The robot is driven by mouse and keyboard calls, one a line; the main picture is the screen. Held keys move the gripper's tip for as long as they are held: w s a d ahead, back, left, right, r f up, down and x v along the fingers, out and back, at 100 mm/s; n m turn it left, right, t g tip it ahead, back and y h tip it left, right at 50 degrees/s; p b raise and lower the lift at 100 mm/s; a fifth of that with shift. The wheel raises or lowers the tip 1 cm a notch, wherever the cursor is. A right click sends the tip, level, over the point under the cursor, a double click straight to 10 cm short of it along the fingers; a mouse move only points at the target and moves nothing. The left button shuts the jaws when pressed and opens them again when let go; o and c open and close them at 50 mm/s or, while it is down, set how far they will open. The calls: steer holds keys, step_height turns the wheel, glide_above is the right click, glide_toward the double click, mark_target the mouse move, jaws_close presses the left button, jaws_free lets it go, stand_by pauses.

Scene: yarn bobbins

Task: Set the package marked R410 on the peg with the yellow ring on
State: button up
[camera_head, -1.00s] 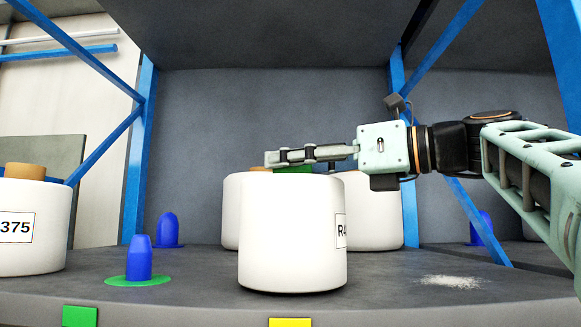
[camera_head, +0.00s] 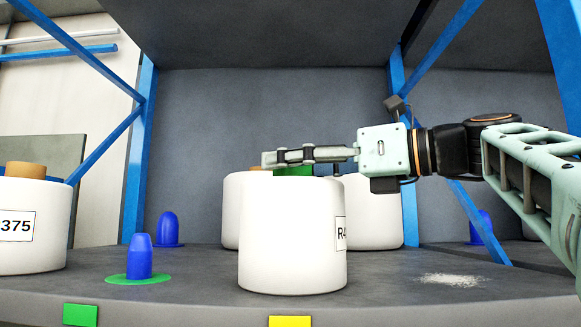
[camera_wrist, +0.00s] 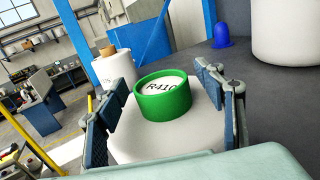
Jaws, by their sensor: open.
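The package marked R410 (camera_head: 290,240) is a white bobbin standing upright on the shelf, behind a yellow tag (camera_head: 290,321) on the shelf's front edge. Its green core (camera_head: 294,170) sticks out of the top and carries the R410 label in the wrist view (camera_wrist: 163,100). No yellow ring or peg shows; the package hides the shelf beneath it. My gripper (camera_head: 280,157) is open at the top of the package. In the wrist view its fingers stand on either side of the green core, with gaps visible.
A blue peg with a green ring (camera_head: 138,262) stands left, behind a green tag (camera_head: 80,315). A white package marked 375 (camera_head: 30,235) is at far left. White packages (camera_head: 375,215) stand close behind R410. Another blue peg (camera_head: 168,232) is at the back. Pale powder (camera_head: 450,281) lies right.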

steer(key=v, duration=1.2)
